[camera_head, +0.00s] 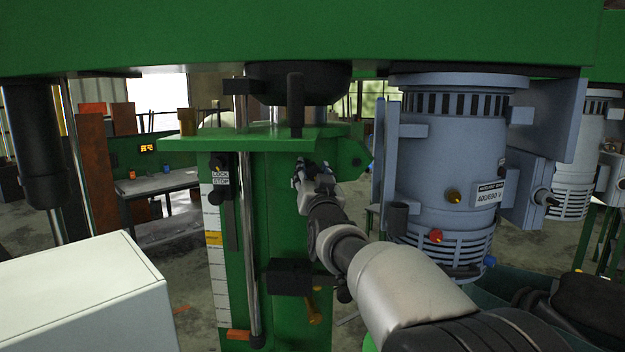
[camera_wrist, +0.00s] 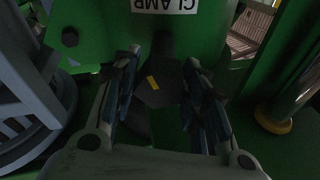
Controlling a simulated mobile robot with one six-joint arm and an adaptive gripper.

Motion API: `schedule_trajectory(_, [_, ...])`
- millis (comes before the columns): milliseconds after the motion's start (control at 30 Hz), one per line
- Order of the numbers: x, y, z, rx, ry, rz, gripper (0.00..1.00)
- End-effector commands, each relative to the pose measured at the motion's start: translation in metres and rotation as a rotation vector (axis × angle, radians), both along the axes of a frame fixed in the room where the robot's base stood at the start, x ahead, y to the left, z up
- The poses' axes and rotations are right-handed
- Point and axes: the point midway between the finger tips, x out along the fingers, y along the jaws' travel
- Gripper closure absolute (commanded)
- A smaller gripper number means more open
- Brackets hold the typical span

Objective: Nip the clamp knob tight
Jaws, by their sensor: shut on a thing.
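The clamp knob (camera_wrist: 157,88) is dark, with a short yellow mark on its face, in the middle of the wrist view. An upside-down CLAMP label (camera_wrist: 165,5) is on the green plate above it. My gripper (camera_wrist: 162,62) has a finger on each side of the knob and is shut on it. In the head view my gripper (camera_head: 308,172) is at the green column (camera_head: 282,225), below the green shelf. The knob is not clear to see there, behind my fingers.
A grey-blue motor (camera_head: 450,150) stands close to the right of my arm. A vertical metal rod (camera_head: 243,220) and a scale strip (camera_head: 213,260) run along the column's left. A black block with a brass screw (camera_head: 313,308) sits below. A white box (camera_head: 80,295) fills the lower left.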

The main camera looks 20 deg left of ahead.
Motion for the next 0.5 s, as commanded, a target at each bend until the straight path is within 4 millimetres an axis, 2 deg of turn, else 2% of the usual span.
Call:
schedule_trajectory(200, [-0.0005,0.0008,-0.0003,0.134,0.087,0.001,0.84])
schedule_trajectory(500, [-0.0002,0.0003,0.0001,0.240,0.155,0.000,0.84])
